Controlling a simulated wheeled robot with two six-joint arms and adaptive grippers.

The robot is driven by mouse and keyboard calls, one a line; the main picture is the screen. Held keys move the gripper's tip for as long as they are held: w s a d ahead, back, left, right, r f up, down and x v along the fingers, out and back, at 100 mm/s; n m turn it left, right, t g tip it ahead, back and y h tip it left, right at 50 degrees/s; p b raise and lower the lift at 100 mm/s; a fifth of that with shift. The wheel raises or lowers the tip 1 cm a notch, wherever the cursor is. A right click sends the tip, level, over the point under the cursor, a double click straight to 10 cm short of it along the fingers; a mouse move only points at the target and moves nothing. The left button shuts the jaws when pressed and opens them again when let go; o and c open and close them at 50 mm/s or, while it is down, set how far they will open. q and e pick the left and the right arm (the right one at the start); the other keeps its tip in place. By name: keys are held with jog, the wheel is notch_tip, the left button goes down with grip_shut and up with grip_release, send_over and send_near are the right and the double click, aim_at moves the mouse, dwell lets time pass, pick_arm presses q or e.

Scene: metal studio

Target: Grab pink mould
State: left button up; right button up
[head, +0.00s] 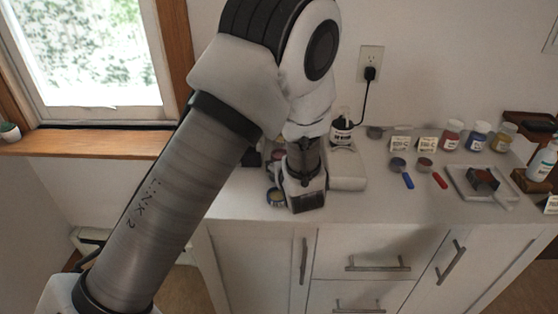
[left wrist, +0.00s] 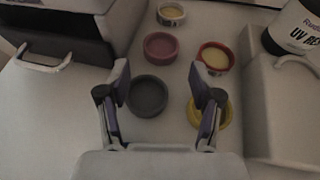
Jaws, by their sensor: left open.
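The pink mould (left wrist: 160,47) is a small round dish in the left wrist view, at upper middle. My left gripper (left wrist: 158,70) is open and empty, its two fingers pointing toward the group of moulds. The pink mould lies beyond the fingertips, between their lines. A grey mould (left wrist: 147,96) lies nearer, between the fingers and close to the left one. A yellow mould (left wrist: 226,109) is partly hidden by the right finger. In the head view my left arm hangs over the counter and hides most of the moulds. My right gripper is not in view.
A red-rimmed dish (left wrist: 215,57) sits right of the pink mould, with a small jar (left wrist: 171,13) behind it. A dark box with a handle (left wrist: 45,59) stands left. A pale block (left wrist: 283,110) and a labelled bottle (left wrist: 296,28) stand right. Several jars line the counter (head: 400,211).

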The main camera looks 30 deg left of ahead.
pick_arm(q)
jog(key=p+x, duration=0.1)
jog(key=x, duration=0.6)
jog(key=shift+f, duration=0.2)
jog(key=shift+d+r, duration=0.1)
jog(key=c, duration=0.7)
jog(key=shift+o, duration=0.2)
